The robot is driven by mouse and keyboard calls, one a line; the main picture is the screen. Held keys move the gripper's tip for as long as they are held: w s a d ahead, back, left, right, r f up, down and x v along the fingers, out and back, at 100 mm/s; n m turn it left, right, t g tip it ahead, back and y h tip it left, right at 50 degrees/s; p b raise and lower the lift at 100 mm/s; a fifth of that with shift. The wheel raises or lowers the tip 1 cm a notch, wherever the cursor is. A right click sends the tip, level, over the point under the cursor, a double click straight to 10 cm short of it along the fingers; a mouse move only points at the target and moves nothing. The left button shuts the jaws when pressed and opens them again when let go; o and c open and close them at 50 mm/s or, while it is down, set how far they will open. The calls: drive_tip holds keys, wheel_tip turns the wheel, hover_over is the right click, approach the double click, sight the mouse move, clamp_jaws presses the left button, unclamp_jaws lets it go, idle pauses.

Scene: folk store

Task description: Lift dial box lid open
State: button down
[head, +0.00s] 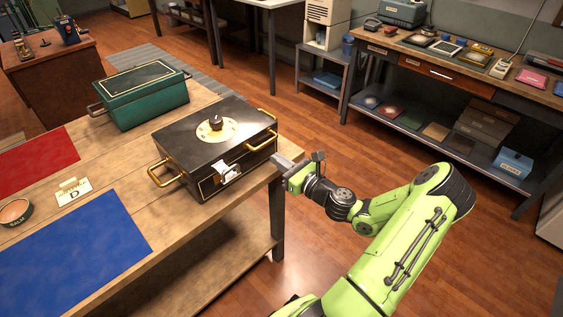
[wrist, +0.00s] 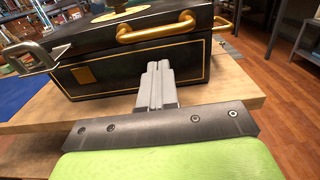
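The black dial box (head: 215,165) with gold trim stands at the right end of the wooden table. Its lid (head: 185,140) is down and carries a gold dial with a black knob (head: 216,122). A silver latch (head: 228,172) sticks out from its front; it also shows at the left in the wrist view (wrist: 35,57). Gold handles sit on its sides, one (wrist: 160,30) just beyond my fingers in the wrist view. My gripper (head: 284,168) is beside the box's right side, beyond the table edge. Its grey fingers (wrist: 157,85) look together and hold nothing.
A green box (head: 145,97) stands behind the dial box. A red mat (head: 40,160), a blue mat (head: 75,255), a card marked D (head: 73,193) and a round tin (head: 15,211) lie to the left. Open floor lies right of the table, before a loaded workbench (head: 450,75).

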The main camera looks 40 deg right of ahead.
sight(258, 139)
drive_tip(key=shift+w+a+p, duration=0.15)
drive_tip(key=shift+w+p, duration=0.85)
drive_tip(key=shift+w, duration=1.9)
drive_tip(key=shift+w, duration=0.1)
drive_tip(key=shift+s, duration=0.4)
drive_tip(key=shift+r+p, duration=1.3)
drive_tip(key=shift+p, duration=0.3)
